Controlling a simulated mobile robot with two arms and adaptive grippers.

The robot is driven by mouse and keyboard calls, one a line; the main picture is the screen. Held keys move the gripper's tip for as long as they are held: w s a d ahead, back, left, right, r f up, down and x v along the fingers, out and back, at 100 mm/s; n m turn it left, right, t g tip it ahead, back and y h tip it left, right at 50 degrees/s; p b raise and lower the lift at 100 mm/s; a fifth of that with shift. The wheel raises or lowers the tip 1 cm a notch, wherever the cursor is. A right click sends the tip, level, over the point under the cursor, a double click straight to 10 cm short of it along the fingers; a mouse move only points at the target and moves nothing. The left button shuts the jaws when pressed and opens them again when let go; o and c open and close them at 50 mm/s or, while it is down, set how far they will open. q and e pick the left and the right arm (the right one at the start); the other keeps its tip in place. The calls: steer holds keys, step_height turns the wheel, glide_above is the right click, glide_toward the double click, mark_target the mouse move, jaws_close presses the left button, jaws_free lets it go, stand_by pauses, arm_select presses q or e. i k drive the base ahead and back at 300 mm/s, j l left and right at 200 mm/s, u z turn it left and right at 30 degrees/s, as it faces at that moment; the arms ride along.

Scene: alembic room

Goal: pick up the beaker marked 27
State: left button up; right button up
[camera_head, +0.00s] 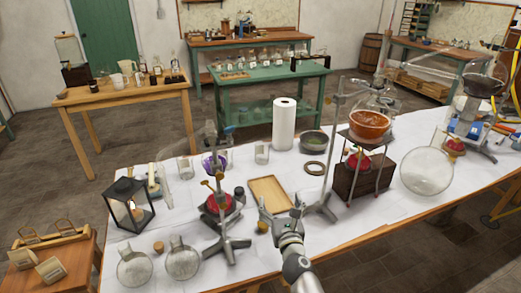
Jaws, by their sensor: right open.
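Small clear glass beakers stand on the white-covered table (330,215): one beaker (185,168) at the left and another beaker (261,154) left of the paper roll. Any number on them is too small to read, so I cannot tell which is marked 27. My right gripper (281,204) comes in from the bottom, over the front part of the table. Its fingers are spread and nothing shows between them. It is nearer to me than the beakers and apart from them. My left gripper is not in view.
A wooden tray (269,192) lies just beyond my right gripper. Metal stands with glassware rise on both sides of it. A black lantern (129,205), round flasks (182,261) and a white paper roll (284,124) also stand on the table. A large round flask (427,171) is at the right.

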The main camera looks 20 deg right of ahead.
mark_target(262, 153)
steer(key=i+l, duration=0.15)
steer(key=i, duration=0.2)
steer(key=i+l, duration=0.2)
steer(key=i, duration=0.2)
steer(key=i+l, duration=0.15)
steer(key=i, duration=0.2)
